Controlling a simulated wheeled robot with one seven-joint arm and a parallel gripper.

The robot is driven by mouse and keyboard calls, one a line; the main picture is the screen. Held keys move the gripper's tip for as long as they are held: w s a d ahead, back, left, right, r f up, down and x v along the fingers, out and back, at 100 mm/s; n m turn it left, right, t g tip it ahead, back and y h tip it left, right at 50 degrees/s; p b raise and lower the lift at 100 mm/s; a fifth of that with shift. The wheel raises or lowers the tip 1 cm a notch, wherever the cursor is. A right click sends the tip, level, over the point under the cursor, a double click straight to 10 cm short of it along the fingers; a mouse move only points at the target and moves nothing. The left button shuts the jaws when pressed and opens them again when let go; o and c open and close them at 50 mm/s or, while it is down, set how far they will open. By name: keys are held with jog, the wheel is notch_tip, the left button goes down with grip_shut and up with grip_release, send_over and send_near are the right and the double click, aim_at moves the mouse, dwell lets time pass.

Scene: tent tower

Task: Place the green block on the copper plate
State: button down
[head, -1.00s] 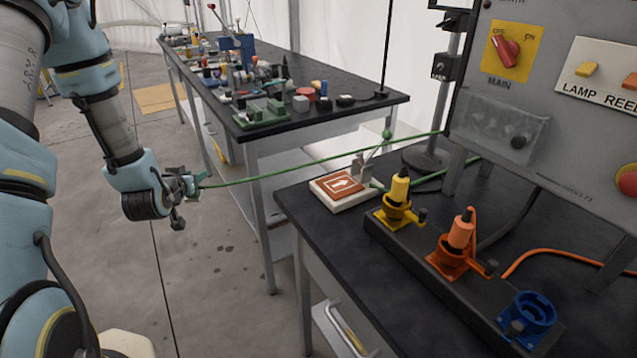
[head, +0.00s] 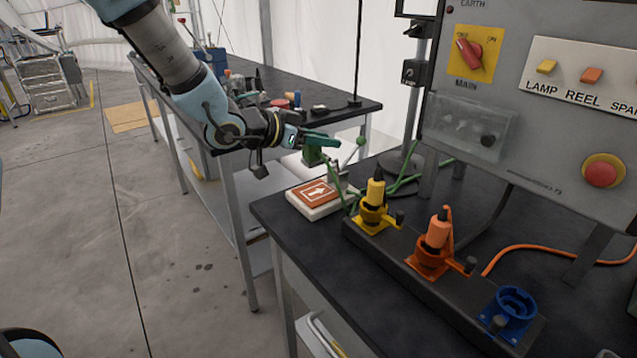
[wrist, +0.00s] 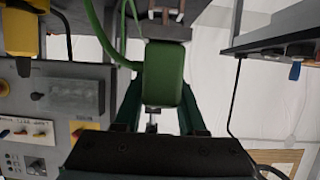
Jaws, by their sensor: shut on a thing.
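My gripper (head: 322,143) is shut on the green block (wrist: 164,75). The block also shows in the head view (head: 314,156), partly hidden by the fingers. A green cable (wrist: 101,38) runs from the block. The copper-coloured plate (head: 317,190), marked with a white arrow, lies on a pale base near the bench's back left corner. The block is held above and behind the plate in the head view, apart from it. In the wrist view the gripper fingers (wrist: 162,103) flank the block.
A lever with a green knob (head: 361,141) stands just behind the plate. A yellow plug (head: 375,190), an orange plug (head: 438,232) and a blue socket (head: 512,308) sit in a row to the right. A switch panel (head: 540,130) rises behind.

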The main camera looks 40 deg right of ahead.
notch_tip(320, 180, down, 8)
jog(key=shift+r+p, duration=0.1)
jog(key=shift+p, duration=0.2)
jog(key=shift+c, duration=2.4)
grip_release()
jog(key=shift+r, duration=0.1)
jog(key=b+v, duration=0.1)
jog(key=v, duration=1.1)
jog(key=shift+w+a, duration=0.1)
